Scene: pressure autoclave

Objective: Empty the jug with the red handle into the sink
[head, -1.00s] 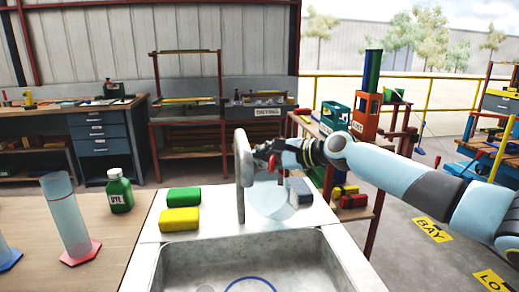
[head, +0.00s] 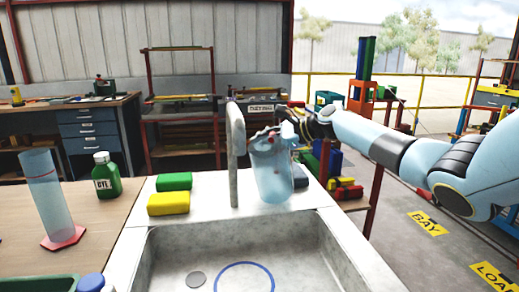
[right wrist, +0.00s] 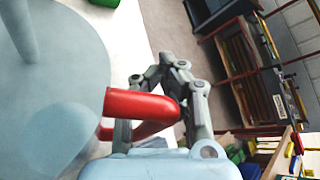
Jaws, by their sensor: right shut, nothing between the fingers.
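The jug (head: 271,172) is translucent pale blue and looks nearly upright at the sink's back edge, just right of the grey tap (head: 234,160). I cannot tell whether its base touches the counter or whether it holds liquid. In the right wrist view its body (right wrist: 55,95) fills the left side, and its red handle (right wrist: 138,104) overlaps my right gripper's fingers (right wrist: 174,68). My right gripper, at the jug's upper right in the head view (head: 285,130), is shut with no grip on the handle visible. The grey sink (head: 235,238) has a blue ring (head: 244,264) on its floor. My left gripper is out of view.
Green (head: 174,181) and yellow sponges (head: 168,203) lie left of the tap. A green dye bottle (head: 106,176) and a tall clear cylinder with a red base (head: 63,238) stand on the left bench. A dark block (head: 299,177) is right of the jug. The sink interior is clear.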

